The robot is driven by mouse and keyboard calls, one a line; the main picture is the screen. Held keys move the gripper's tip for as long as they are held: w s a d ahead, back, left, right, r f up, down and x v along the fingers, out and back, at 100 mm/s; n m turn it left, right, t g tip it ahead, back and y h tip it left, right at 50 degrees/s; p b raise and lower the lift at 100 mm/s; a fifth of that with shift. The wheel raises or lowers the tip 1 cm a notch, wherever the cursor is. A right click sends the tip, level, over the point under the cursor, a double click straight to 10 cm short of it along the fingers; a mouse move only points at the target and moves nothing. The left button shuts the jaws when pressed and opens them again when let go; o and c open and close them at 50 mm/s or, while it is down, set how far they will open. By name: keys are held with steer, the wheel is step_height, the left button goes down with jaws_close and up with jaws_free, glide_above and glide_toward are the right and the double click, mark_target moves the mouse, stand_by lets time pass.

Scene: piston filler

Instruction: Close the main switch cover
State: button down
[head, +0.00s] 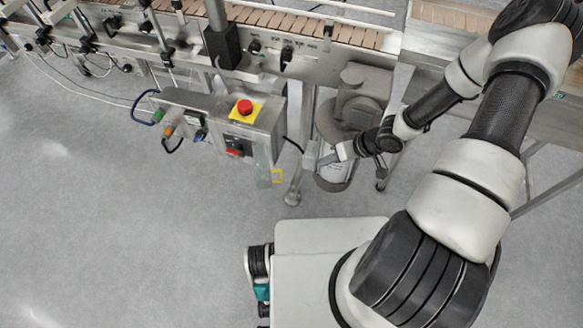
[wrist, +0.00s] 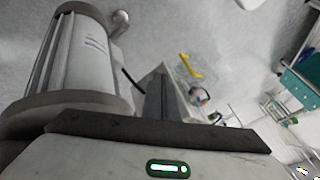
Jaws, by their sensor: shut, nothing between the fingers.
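A grey control box (head: 255,115) hangs under the conveyor, with a red main switch (head: 233,152) low on its front. The clear main switch cover (head: 263,165) stands out from the box's lower right, apparently swung open, with a yellow handle (head: 278,176) at its edge. In the wrist view the yellow handle (wrist: 190,67) shows beyond my fingers, with the faint clear cover beside it. My gripper (head: 326,160) is shut and empty, to the right of the cover and apart from it. The box is partly hidden behind my fingers in the wrist view.
A ribbed motor (head: 336,172) sits right beside my gripper and also fills the left of the wrist view (wrist: 80,55). A red emergency stop (head: 244,107) is on the box. A conveyor leg (head: 293,185) stands between cover and motor. Floor to the left is clear.

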steer(key=a+f+b, duration=0.5)
steer(key=a+f, duration=0.4)
steer(key=a, duration=0.2)
steer(key=shift+w+y, duration=0.3)
steer(key=shift+w, duration=0.1)
steer(key=shift+s, duration=0.1)
